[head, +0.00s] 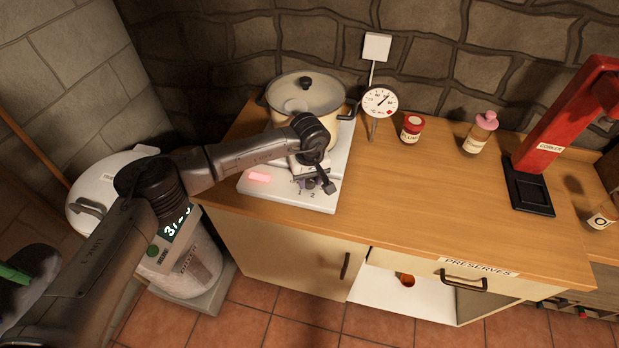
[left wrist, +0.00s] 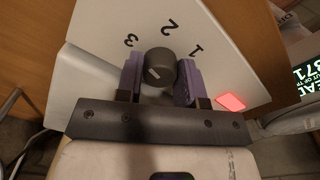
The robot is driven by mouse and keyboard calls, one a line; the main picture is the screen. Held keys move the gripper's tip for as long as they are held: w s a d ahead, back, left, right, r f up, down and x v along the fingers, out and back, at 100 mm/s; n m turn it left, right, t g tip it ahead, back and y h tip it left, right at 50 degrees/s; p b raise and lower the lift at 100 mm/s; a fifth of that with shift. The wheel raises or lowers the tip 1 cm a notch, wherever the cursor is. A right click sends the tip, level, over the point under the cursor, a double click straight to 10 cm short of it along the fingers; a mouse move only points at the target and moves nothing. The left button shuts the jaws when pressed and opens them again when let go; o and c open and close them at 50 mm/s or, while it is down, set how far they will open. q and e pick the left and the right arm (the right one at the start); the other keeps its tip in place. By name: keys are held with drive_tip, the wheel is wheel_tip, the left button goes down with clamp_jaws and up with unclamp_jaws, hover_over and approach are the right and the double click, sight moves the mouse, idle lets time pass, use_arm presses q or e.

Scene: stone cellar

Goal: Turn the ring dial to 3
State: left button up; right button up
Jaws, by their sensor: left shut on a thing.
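The ring dial (left wrist: 158,66) is a dark round knob with a pale mark on its top. It sits on the front of the white hob plate (head: 262,190), with printed numbers 1, 2 and 3 around it in the left wrist view. My left gripper (head: 312,180) is over the plate in the head view and mostly hides the dial there. In the left wrist view, the purple pads of the gripper (left wrist: 159,83) are shut on the dial from both sides. I cannot tell exactly which number the mark faces. My right gripper is not in view.
A lidded pot (head: 305,95) stands on the plate behind my gripper, and a pink-red lit patch (head: 260,178) is beside it. A round gauge (head: 379,101), a red-lidded jar (head: 411,129), a pink-capped bottle (head: 481,132) and a red corker (head: 570,115) stand right. The mid-counter is clear.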

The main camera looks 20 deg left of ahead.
use_arm(q)
drive_tip(key=shift+c, duration=1.2)
drive_tip(key=shift+n, duration=1.5)
drive_tip(key=o, duration=0.9)
drive_tip(key=shift+r+p, duration=0.95)
drive_tip(key=shift+r, duration=6)
